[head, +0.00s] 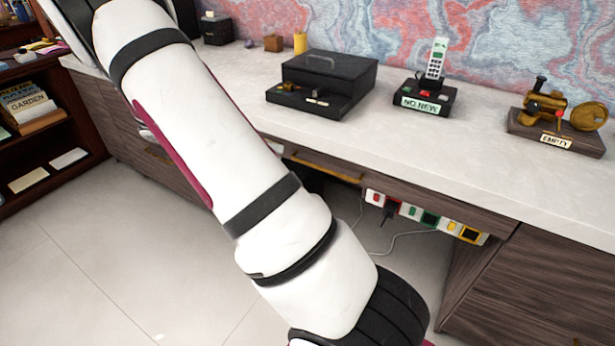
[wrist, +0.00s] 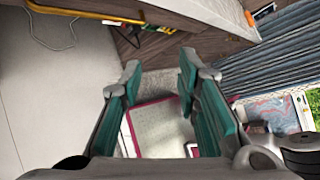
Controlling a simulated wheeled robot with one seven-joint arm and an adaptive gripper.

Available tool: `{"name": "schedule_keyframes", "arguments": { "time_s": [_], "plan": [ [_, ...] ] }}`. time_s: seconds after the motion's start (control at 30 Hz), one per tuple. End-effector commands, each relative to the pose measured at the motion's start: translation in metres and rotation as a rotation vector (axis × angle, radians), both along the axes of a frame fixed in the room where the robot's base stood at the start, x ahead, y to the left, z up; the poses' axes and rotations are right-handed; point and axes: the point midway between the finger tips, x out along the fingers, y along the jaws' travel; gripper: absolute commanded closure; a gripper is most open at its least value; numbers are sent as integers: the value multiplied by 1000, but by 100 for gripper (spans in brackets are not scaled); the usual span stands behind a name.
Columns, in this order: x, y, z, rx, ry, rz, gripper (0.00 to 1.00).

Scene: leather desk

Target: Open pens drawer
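A wooden drawer front with a long gold handle (head: 325,168) lies under the white desk top, partly behind my arm in the head view. I see no readable pens label on it, and I cannot tell whether it is fully shut. A yellow handle-like bar (wrist: 100,16) runs along the upper left of the wrist view, beside dark wood; it is probably a drawer handle. My gripper (wrist: 160,68) is open, with its teal-padded fingers apart and nothing held between them. The bar is apart from the fingers. My gripper is out of the head view.
On the desk top (head: 400,150) stand a black box (head: 330,80), a phone on a base (head: 428,90) and a brass device (head: 555,115). A power strip (head: 425,215) with plugs hangs under the desk edge. Bookshelves (head: 35,120) stand left; the floor (head: 90,270) is clear.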

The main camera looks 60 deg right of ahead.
Motion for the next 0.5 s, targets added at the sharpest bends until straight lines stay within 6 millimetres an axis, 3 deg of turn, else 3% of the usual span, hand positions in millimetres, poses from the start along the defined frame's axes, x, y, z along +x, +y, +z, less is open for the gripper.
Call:
{"name": "schedule_keyframes", "arguments": {
  "time_s": [0.03, 0.2, 0.33, 0.5],
  "plan": [
    [7, -10, -29, -3, 98, 32, 70],
    [26, -38, -89, 8, 418, 129, 70],
    [36, -53, -123, 15, 615, 172, 70],
    [42, -62, -148, 21, 766, 197, 70]
  ]
}}
